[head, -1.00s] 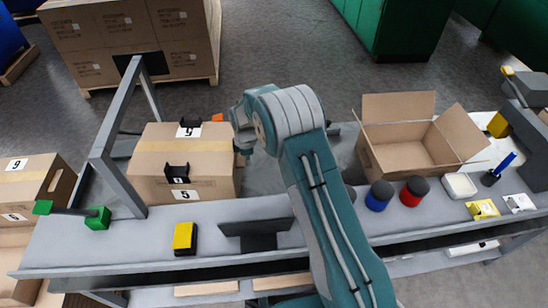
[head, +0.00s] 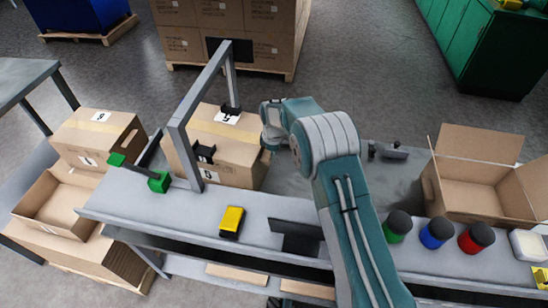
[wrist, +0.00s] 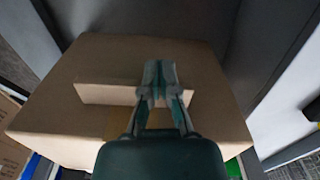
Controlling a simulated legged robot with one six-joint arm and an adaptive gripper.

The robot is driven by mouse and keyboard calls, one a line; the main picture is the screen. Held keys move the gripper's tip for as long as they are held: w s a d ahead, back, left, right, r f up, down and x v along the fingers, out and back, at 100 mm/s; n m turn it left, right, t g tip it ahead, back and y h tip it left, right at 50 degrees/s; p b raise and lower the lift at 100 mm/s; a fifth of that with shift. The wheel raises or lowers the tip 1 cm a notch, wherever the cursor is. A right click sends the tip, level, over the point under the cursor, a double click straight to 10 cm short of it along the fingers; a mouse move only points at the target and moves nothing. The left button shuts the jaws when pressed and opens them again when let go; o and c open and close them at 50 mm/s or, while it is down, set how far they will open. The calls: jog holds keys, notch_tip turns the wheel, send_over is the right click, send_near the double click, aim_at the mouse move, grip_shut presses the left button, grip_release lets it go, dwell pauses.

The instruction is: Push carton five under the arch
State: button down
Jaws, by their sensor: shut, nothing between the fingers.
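A green-ended bar (head: 158,181) lies left of the arch's near post. A yellow-black block (head: 232,222) and a dark stand (head: 297,238) are along the bench's front. A carton labelled 9 (head: 95,135) stands left. An open box (head: 480,170) and coloured jars are right.

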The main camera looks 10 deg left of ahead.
notch_tip(320, 180, up, 11)
jog(key=shift+r, duration=0.2)
jog(key=c, duration=0.6)
grip_release()
jog(key=shift+w+f, duration=0.15)
jog(key=shift+w, duration=0.05)
jog(key=w+d+f+n+t+y, duration=0.4)
jog(key=w+d+f+n+t, duration=0.2)
jog(key=w+f+t, duration=0.45)
jog(key=s+f+n+g+y, duration=0.1)
jog(key=s+n+y, duration=0.5)
jog(key=y, duration=0.5)
jog(key=s, duration=0.2)
jog(key=shift+s+f+y, duration=0.2)
jog(key=shift+s+y, duration=0.1)
jog(key=shift+a+g, duration=0.15)
jog(key=shift+g, duration=0.1)
